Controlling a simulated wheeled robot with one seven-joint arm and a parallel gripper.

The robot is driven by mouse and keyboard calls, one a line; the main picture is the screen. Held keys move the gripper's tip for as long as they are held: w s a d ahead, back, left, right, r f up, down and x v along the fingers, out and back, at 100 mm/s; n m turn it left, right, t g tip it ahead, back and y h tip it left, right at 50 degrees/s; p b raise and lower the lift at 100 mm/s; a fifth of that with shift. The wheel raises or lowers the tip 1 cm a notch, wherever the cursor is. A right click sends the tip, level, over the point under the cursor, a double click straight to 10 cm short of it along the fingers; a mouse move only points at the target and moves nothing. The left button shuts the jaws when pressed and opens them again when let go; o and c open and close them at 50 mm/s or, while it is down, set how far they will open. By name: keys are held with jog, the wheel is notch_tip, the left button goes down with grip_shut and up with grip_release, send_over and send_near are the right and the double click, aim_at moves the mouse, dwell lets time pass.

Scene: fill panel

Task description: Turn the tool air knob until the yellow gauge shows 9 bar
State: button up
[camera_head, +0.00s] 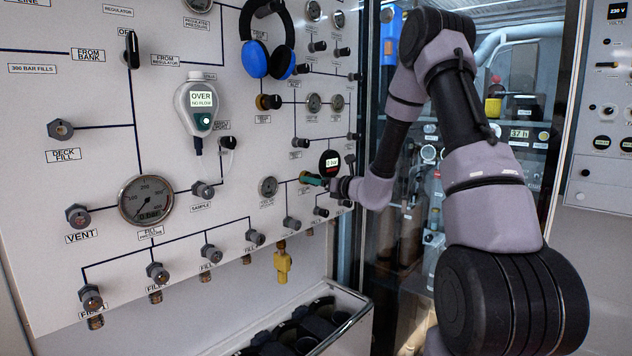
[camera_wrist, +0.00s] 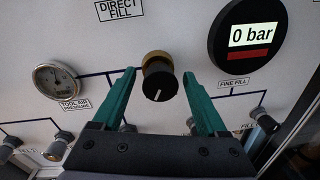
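A black knob (camera_wrist: 160,84) with a brass collar and a white pointer mark is on the panel. The mark points down in the wrist view. My gripper (camera_wrist: 159,76) is open, with one green finger on each side of the knob and gaps between. It also shows in the head view (camera_head: 314,179), where the knob is mostly hidden. A small round gauge (camera_wrist: 56,80) labelled tool air pressure is to the left; its needle is too small to read. It also shows in the head view (camera_head: 268,187). Neither view clearly shows a yellow dial.
A black digital gauge (camera_wrist: 250,36) reading 0 bar is at the upper right of the knob. Fill valves (camera_head: 255,237) line the panel below, with a yellow fitting (camera_head: 282,262) hanging there. Blue headphones (camera_head: 267,58) hang above. An open bin (camera_head: 345,325) stands below.

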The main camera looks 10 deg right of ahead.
dwell(0.3)
jog(key=v, duration=1)
jog(key=shift+s+d, duration=0.25)
jog(key=shift+s, duration=0.05)
dwell(2.1)
